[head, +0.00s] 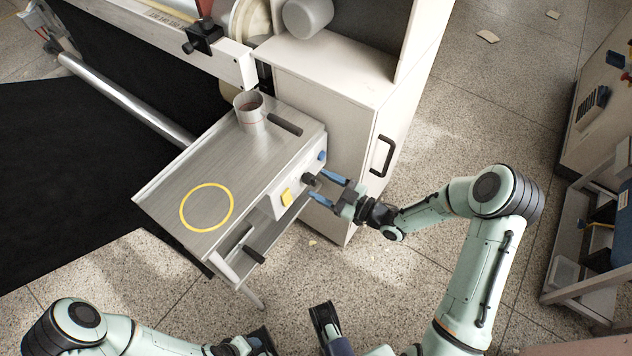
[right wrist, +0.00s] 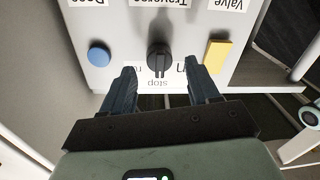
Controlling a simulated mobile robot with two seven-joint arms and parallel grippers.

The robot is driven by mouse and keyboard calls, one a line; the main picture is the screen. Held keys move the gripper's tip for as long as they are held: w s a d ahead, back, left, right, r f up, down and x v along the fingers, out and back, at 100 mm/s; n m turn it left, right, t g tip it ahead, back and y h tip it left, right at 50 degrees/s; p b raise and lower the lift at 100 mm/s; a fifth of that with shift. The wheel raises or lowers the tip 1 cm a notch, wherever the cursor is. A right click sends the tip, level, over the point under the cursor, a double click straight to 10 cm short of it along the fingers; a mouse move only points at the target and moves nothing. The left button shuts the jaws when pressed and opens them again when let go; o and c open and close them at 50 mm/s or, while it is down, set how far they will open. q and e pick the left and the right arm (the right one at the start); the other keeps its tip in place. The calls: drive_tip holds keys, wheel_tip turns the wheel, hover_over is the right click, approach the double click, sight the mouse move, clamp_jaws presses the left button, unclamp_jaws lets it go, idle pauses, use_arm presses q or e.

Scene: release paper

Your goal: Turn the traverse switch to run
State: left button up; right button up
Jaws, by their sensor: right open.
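The traverse switch is a black knob (right wrist: 158,60) on the white face of a small control box, under an upside-down label reading Traverse. Its ridge points down in the right wrist view, at the upside-down word stop (right wrist: 158,84). Other lettering beside the knob is partly hidden by the fingers. The knob also shows small in the head view (head: 308,178). My right gripper (head: 322,187) is open in front of the box. In the right wrist view, its fingertips (right wrist: 159,72) lie left and right of the knob with a gap to each side.
A blue button (right wrist: 98,55) and a yellow switch (right wrist: 218,56) flank the knob. The control box is on the side of a metal table (head: 165,190) bearing a cup (head: 250,112). A white cabinet (head: 340,125) stands behind. My left arm (head: 130,335) is low at left.

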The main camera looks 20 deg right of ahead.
sight(311, 180)
use_arm(q)
drive_tip(key=shift+w+a+f, duration=0.1)
drive_tip(key=shift+w+f, duration=0.1)
use_arm(e)
drive_tip(key=shift+x, duration=1.25)
drive_tip(key=c, duration=1)
drive_tip(key=shift+c, duration=0.2)
use_arm(q)
drive_tip(key=shift+r, duration=0.1)
